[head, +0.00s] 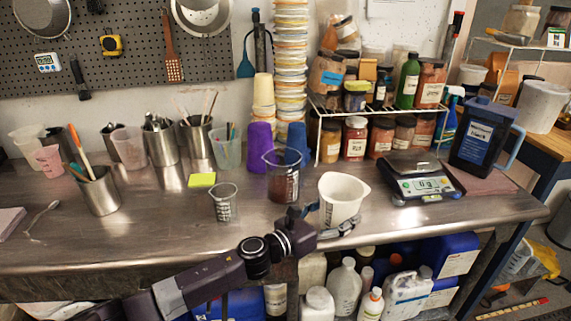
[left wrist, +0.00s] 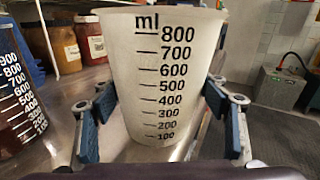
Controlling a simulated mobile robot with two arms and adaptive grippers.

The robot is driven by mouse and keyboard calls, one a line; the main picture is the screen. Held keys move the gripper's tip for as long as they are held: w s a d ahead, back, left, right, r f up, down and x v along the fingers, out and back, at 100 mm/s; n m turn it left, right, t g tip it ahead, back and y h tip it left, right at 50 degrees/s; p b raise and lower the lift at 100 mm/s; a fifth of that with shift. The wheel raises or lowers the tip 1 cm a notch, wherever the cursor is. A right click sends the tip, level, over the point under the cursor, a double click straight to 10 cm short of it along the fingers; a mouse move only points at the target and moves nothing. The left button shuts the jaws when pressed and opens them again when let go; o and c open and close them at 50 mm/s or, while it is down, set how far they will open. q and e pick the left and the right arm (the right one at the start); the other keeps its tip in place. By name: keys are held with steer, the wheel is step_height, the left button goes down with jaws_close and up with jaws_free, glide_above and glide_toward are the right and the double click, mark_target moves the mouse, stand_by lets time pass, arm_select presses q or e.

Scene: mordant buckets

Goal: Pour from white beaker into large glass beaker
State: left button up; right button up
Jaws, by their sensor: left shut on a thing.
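The white beaker (head: 343,193) is upright near the front edge of the steel table, with its spout at the upper right in the head view. My left gripper (head: 329,221) is shut on it. In the left wrist view the white beaker (left wrist: 165,75) stands between the two blue-padded fingers of my left gripper (left wrist: 160,122). I cannot tell whether its base touches the table. The large glass beaker (head: 283,176) stands on the table to its left and slightly behind; part of it also shows in the left wrist view (left wrist: 17,100). My right gripper is not in view.
A smaller glass beaker (head: 224,204) stands left of the large one. Purple cups (head: 260,146) and blue cups (head: 297,140) are close behind. A scale (head: 418,180) and a dark blue jug (head: 483,137) stand to the right. The front left of the table is mostly clear.

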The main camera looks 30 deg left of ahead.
mark_target(329, 189)
arm_select(q)
steer(key=w+a, duration=0.2)
steer(key=w+a+r+b, duration=0.1)
steer(key=w+a, duration=0.1)
steer(key=w, duration=0.1)
steer(key=shift+a+r, duration=0.15)
steer(key=shift+a, duration=0.25)
steer(key=shift+w+a+r, duration=0.15)
steer(key=shift+a, duration=0.1)
steer(key=shift+d+r, duration=0.2)
